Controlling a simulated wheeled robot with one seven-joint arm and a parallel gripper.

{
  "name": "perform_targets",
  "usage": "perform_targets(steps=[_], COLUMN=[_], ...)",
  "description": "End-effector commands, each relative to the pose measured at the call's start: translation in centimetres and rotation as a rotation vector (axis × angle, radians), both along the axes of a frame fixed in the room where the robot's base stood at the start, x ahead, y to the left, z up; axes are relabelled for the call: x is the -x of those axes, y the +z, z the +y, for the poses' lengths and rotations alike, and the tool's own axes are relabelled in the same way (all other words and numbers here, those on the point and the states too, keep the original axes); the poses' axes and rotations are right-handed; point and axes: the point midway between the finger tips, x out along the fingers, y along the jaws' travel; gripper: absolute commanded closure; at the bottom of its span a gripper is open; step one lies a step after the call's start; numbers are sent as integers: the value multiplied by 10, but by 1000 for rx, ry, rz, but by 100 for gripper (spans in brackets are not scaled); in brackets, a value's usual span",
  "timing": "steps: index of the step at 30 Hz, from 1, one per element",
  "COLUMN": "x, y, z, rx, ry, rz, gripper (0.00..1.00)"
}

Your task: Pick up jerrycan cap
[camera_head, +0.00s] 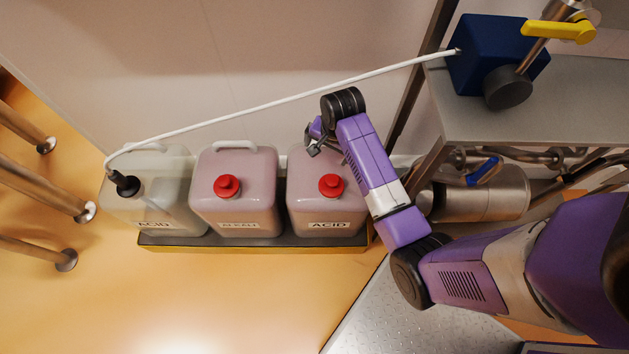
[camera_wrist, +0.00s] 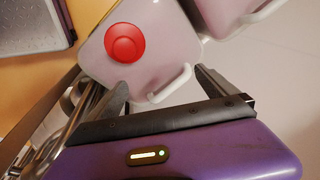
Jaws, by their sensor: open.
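Three jerrycans stand side by side. The right jerrycan (camera_head: 325,212), labelled ACID, has a red cap (camera_head: 331,186) seated on its top. The middle jerrycan (camera_head: 236,208) also has a red cap (camera_head: 228,186); its label is too small to read surely. The left jerrycan (camera_head: 155,205), also labelled ACID, has a black fitting (camera_head: 124,184) with a white hose in it. My gripper (camera_head: 315,142) is over the back of the right jerrycan. In the wrist view, my open, empty gripper (camera_wrist: 162,88) straddles the white handle (camera_wrist: 170,86), apart from the red cap (camera_wrist: 125,43) beyond the fingertips.
The jerrycans stand in a dark tray with a yellow front edge (camera_head: 250,249). A white hose (camera_head: 290,98) runs above them to a blue box (camera_head: 495,52) on a metal shelf (camera_head: 560,110). Steel pipework and a cylinder (camera_head: 480,192) lie close on the right. The orange floor in front is clear.

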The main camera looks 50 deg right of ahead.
Motion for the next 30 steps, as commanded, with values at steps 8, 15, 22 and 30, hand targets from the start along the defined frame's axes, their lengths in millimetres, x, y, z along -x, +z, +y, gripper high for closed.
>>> perform_targets(steps=[8,15,22,30], x=[50,50,51,50], y=[-18,-41,-70,-93], z=[26,26,25,24], rx=[-125,-123,-123,-121], ry=[-154,-160,-159,-158], rz=[194,190,191,187], gripper=[4,4,4,4])
